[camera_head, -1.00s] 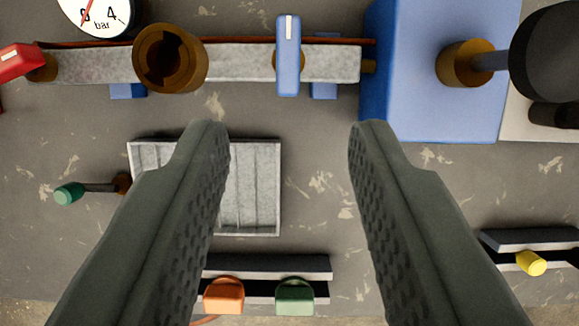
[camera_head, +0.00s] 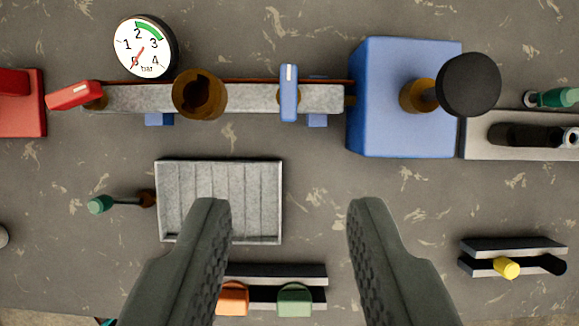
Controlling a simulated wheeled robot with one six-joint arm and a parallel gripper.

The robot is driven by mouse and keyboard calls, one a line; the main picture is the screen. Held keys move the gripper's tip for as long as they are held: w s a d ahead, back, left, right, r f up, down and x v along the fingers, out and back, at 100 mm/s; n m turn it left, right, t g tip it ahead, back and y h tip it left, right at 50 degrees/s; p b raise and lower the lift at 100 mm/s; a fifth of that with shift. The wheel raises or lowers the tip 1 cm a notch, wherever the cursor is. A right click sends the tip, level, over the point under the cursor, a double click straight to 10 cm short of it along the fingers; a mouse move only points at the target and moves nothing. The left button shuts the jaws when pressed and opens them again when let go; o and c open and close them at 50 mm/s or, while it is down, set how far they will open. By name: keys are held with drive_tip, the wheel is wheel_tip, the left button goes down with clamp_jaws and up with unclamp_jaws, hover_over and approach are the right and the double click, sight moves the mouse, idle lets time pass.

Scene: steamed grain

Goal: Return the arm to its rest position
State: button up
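My gripper (camera_head: 290,205) is open and empty. Its two dark, ridged fingers point up the picture from the bottom edge, with a wide gap between them. The left finger covers the lower right part of a grey slatted tray (camera_head: 220,167). Neither finger is seen holding anything. The rest of my arm is not in view.
A metal bar (camera_head: 240,97) carries a red lever (camera_head: 75,95), a brown fitting (camera_head: 199,93) and a blue lever (camera_head: 289,92). A pressure gauge (camera_head: 145,47) sits above. A blue box (camera_head: 400,65) bears a black knob (camera_head: 468,85). Orange (camera_head: 232,299) and green (camera_head: 295,300) knobs sit low.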

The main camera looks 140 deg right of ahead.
drive_tip(key=s+a+f+m+t+h, duration=0.1)
drive_tip(key=s+t, duration=0.6)
drive_tip(key=s, duration=0.9)
drive_tip(key=s+a+f+m+t+h, duration=0.1)
drive_tip(key=s+a+m+t, duration=0.2)
drive_tip(key=s, duration=1.3)
drive_tip(key=m+t, duration=0.3)
drive_tip(key=shift+a+t+h, duration=0.15)
drive_tip(key=shift+t+h, duration=0.25)
drive_tip(key=shift+r, duration=0.1)
